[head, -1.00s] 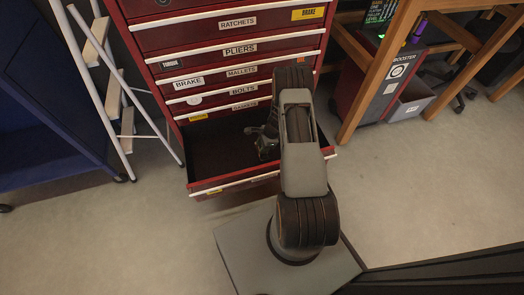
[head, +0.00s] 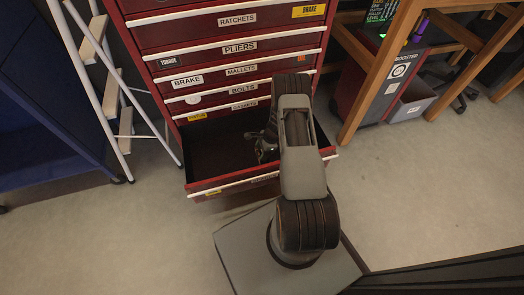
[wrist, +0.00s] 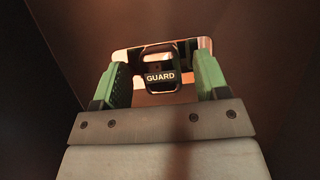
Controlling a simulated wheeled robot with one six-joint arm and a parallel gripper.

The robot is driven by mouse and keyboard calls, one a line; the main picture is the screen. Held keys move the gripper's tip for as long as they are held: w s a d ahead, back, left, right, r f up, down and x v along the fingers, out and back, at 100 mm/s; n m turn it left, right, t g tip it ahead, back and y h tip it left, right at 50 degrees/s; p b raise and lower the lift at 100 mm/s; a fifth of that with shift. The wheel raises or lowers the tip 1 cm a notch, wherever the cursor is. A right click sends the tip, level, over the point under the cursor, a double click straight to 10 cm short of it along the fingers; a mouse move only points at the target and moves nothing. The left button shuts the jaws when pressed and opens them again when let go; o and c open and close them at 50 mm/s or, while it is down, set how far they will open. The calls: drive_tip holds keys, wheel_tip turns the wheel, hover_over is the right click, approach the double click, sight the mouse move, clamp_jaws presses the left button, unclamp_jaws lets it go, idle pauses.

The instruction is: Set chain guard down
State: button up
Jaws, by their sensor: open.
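The chain guard (wrist: 160,77) shows in the wrist view as a dark part with a white "GUARD" label. It lies between and slightly beyond the two green fingers of my gripper (wrist: 160,85), which stand apart with space on both sides of it. A pale, shiny piece shows around and behind the label; I cannot tell whether it belongs to the guard. In the head view my gripper (head: 265,148) is down inside the open drawer (head: 215,150), and my arm hides the drawer's right part. The guard cannot be made out there.
The red tool cabinet (head: 230,45) has labelled shut drawers above the open one. A white stepladder (head: 115,95) and a blue cabinet (head: 40,130) stand at left. A wooden bench (head: 375,70) and a grey bin (head: 412,100) are at right. The drawer's left part looks empty.

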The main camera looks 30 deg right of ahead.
drive_tip(key=w+p+v, duration=0.1)
drive_tip(key=p+v, duration=0.4)
drive_tip(key=v, duration=0.7)
drive_tip(key=a+r+n+h, duration=0.1)
drive_tip(key=a+r+n, duration=0.2)
drive_tip(key=r, duration=0.4)
drive_tip(key=a+r+n, duration=0.2)
drive_tip(key=r, duration=0.5)
drive_tip(key=s+a+r+n+h, duration=0.1)
drive_tip(key=s+a+r+n, duration=0.3)
drive_tip(key=s+r+n, duration=0.1)
drive_tip(key=s+a+r+n+t+h, duration=0.1)
drive_tip(key=s+a+r+n, duration=0.3)
drive_tip(key=s+r, duration=0.3)
drive_tip(key=s+a+r+n+h, duration=0.1)
drive_tip(key=s+a+r+n, duration=0.3)
drive_tip(key=s+r+n, duration=0.2)
wheel_tip(320, 180, up, 3)
drive_tip(key=shift+f+t, duration=0.1)
drive_tip(key=shift+t, duration=0.3)
